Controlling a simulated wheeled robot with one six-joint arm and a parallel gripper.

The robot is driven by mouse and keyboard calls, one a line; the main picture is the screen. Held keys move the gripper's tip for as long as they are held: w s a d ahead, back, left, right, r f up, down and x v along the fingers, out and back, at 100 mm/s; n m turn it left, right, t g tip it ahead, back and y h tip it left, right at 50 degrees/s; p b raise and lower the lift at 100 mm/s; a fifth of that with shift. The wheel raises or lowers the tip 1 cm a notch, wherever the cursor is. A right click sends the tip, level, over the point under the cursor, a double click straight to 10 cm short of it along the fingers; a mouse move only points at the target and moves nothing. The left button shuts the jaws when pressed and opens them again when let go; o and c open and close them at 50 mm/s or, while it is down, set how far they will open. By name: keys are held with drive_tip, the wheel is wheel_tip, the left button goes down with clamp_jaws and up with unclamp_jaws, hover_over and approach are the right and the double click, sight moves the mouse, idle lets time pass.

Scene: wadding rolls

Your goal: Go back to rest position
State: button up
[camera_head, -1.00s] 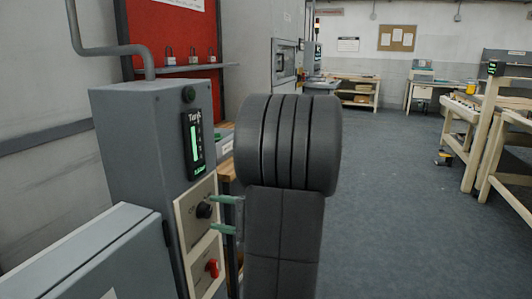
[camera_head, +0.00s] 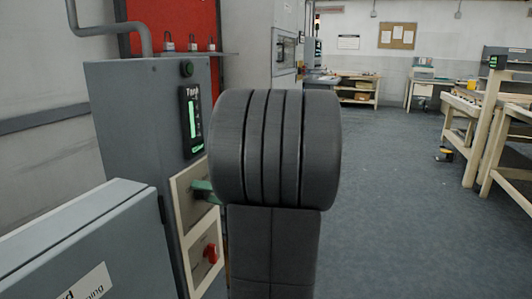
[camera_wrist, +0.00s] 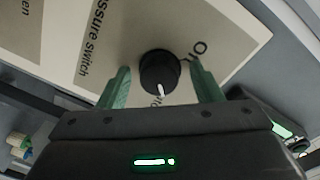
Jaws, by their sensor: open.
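My gripper (camera_wrist: 160,66) is open, its two green fingers one on each side of a round black knob (camera_wrist: 161,76) in the wrist view. The knob has a white mark pointing down in the picture. It sits on a cream panel (camera_wrist: 215,30) with the printed words "ssure Switch" and "On". I cannot tell whether the fingers touch the knob. In the head view a green fingertip (camera_head: 205,188) shows against the cream panel (camera_head: 186,219), and my dark arm hides the rest of the gripper and the knob.
A red switch (camera_head: 210,253) is on a lower panel of the grey cabinet (camera_head: 140,140). A grey box (camera_head: 85,245) with a label stands at front left. Open floor (camera_head: 400,200) lies right, with wooden benches (camera_head: 490,120) beyond.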

drive_tip(key=n, duration=0.3)
drive_tip(key=shift+n, duration=0.4)
drive_tip(key=n, duration=0.4)
drive_tip(key=shift+f, duration=0.1)
